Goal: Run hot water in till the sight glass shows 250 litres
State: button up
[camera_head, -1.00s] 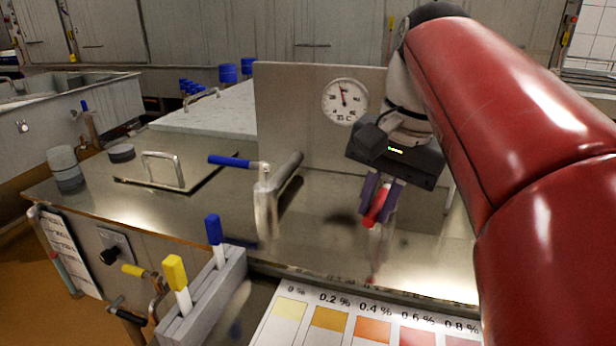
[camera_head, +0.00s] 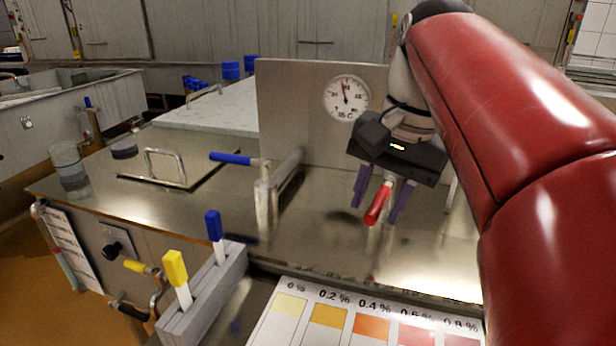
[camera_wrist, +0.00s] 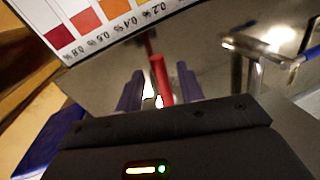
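A red tap lever (camera_head: 378,204) stands out over the steel vat top, in front of an upright steel panel. My gripper (camera_head: 376,213) is open, with one purple finger on each side of the lever and gaps on both sides. In the wrist view the red lever (camera_wrist: 161,78) shows between the spread fingers (camera_wrist: 158,92). The tap body behind it is hidden by my gripper. A blue-handled tap (camera_head: 232,159) with a steel spout stands to the left. I cannot make out a sight glass or a litre reading in these views.
A round °C dial (camera_head: 347,98) is on the steel panel (camera_head: 300,90). A colour chart (camera_head: 330,318) lies in front, beside a grey holder (camera_head: 205,295) with yellow-topped and blue-topped items. A lidded hatch (camera_head: 165,168) is at left. The vat top between is clear.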

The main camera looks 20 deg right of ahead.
notch_tip(320, 180, up, 8)
jog(key=s+d, duration=0.1)
jog(key=shift+f+p, duration=0.2)
jog(key=shift+p, duration=0.15)
jog(key=shift+d+f, duration=0.1)
dwell(3.9)
